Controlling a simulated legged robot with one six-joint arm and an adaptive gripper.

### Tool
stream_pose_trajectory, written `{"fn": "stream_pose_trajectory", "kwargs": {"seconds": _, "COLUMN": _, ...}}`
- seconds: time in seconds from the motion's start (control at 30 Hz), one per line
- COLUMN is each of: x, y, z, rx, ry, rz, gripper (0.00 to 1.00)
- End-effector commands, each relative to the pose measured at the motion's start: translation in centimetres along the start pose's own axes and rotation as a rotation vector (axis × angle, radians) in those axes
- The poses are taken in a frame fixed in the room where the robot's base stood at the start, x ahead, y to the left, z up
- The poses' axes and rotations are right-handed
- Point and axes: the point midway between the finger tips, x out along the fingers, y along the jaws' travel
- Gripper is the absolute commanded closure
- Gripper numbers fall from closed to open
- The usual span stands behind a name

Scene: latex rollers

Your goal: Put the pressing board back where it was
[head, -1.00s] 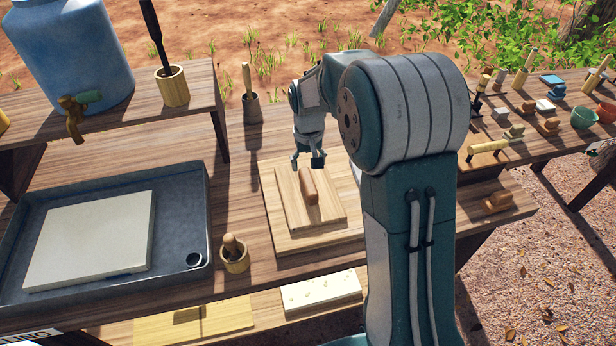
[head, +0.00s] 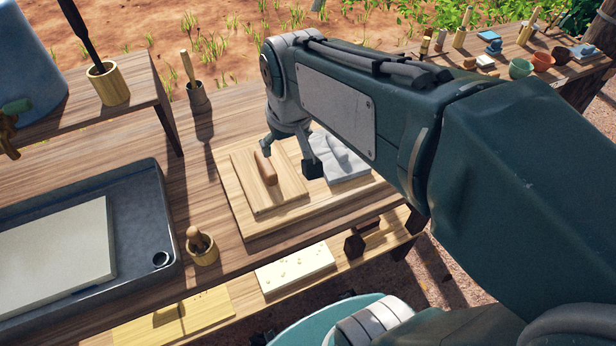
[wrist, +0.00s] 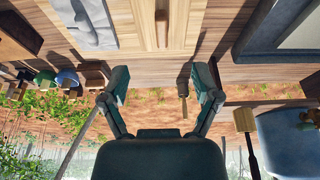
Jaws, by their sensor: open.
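The pressing board appears to be the light wooden board (head: 282,152) with a brown bar handle (head: 265,168). It lies flat on a larger wooden board (head: 236,203) on the table. My gripper (head: 291,156) is open and empty, above the far right part of the pressing board, apart from the handle. In the wrist view my gripper (wrist: 163,84) has its fingers wide apart with nothing between them. Part of the pressing board (wrist: 183,22) and its handle (wrist: 162,24) shows at the top there, beyond the fingertips.
A grey tray (head: 150,215) and a wooden cup (head: 203,253) stand left. A white pitted board (head: 295,270) and a yellow board (head: 190,312) lie on the lower shelf. A tool holder (head: 198,97) stands behind.

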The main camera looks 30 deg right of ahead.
Motion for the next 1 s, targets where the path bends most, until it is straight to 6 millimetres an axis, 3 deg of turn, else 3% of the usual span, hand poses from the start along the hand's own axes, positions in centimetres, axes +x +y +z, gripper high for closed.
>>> {"fn": "stream_pose_trajectory", "kwargs": {"seconds": 0.2, "x": -2.6, "y": 0.0, "z": 5.9, "rx": 0.0, "ry": 0.113, "rz": 0.0, "gripper": 0.2}}
{"fn": "stream_pose_trajectory", "kwargs": {"seconds": 0.4, "x": -3.0, "y": 0.0, "z": 9.2, "rx": 0.0, "ry": 0.175, "rz": 0.0, "gripper": 0.2}}
{"fn": "stream_pose_trajectory", "kwargs": {"seconds": 1.0, "x": -3.0, "y": 0.0, "z": 9.7, "rx": 0.0, "ry": 0.183, "rz": 0.0, "gripper": 0.2}}
